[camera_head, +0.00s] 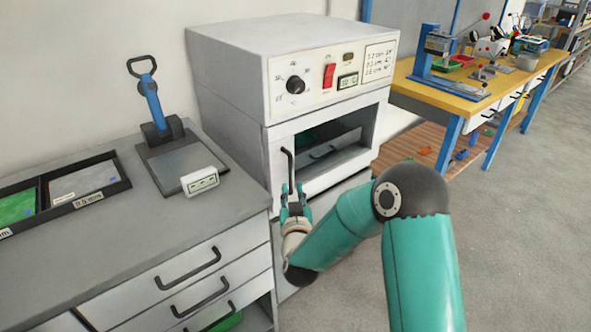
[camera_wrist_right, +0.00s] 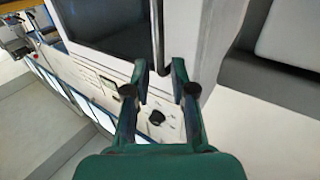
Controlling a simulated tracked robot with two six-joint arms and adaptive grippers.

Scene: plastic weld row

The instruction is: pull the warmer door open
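The warmer (camera_head: 230,55) is a grey box with a control panel on top of its front. A black upright handle (camera_head: 286,165) is at the door's left side. My right gripper (camera_head: 294,197) is at the handle's lower part, with its teal fingers apart. In the right wrist view the handle (camera_wrist_right: 157,38) runs down between the fingertips (camera_wrist_right: 159,68), with a gap visible on both sides. My left gripper is not in view.
A grey counter (camera_head: 95,240) with drawers stands left of the warmer. On it are a blue-handled press (camera_head: 152,100) and a black tray (camera_head: 125,181). A yellow-topped workbench (camera_head: 470,95) stands at the right. The floor (camera_head: 520,220) at the right is clear.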

